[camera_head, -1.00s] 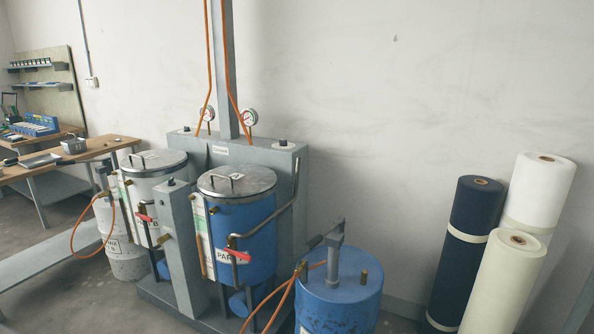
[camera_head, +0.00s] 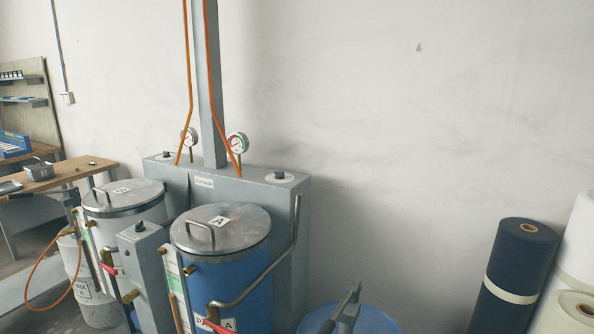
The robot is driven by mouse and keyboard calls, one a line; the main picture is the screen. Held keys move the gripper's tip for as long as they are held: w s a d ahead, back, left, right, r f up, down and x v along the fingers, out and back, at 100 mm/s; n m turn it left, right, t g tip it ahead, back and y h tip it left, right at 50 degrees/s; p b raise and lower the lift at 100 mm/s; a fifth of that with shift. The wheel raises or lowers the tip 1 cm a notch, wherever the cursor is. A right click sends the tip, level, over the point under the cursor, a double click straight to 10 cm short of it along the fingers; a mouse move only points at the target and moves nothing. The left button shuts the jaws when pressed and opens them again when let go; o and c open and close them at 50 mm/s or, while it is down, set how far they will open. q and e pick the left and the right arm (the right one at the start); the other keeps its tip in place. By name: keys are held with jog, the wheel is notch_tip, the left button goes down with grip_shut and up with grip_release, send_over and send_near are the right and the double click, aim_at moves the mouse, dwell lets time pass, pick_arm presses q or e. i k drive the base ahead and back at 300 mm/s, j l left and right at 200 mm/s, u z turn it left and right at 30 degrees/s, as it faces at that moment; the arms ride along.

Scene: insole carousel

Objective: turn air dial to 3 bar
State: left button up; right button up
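A grey cabinet (camera_head: 215,184) stands behind the two lidded tanks. On its top are two small dark knobs on pale round plates, a right knob (camera_head: 280,175) and a left knob (camera_head: 167,154). A right pressure gauge (camera_head: 237,143) and a left pressure gauge (camera_head: 189,137) rise beside the upright post. Their readings are too small to tell. I cannot tell which knob is the air dial. Neither of my grippers is in view.
A blue tank with lid A (camera_head: 221,228) and a pale lidded tank (camera_head: 123,196) stand before the cabinet. A blue drum (camera_head: 375,322), fabric roll (camera_head: 521,270) and workbench (camera_head: 70,172) flank them. A grey post (camera_head: 208,90) carries orange hoses. The wall side right of the cabinet is open.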

aim_at(278, 174)
jog(key=i+j+z, duration=0.1)
jog(key=z, duration=0.35)
jog(key=j+z, duration=0.4)
jog(key=i+j+z, duration=0.1)
jog(key=j+z, duration=0.15)
jog(key=z, duration=0.2)
jog(key=j+z, duration=0.3)
jog(key=z, duration=0.15)
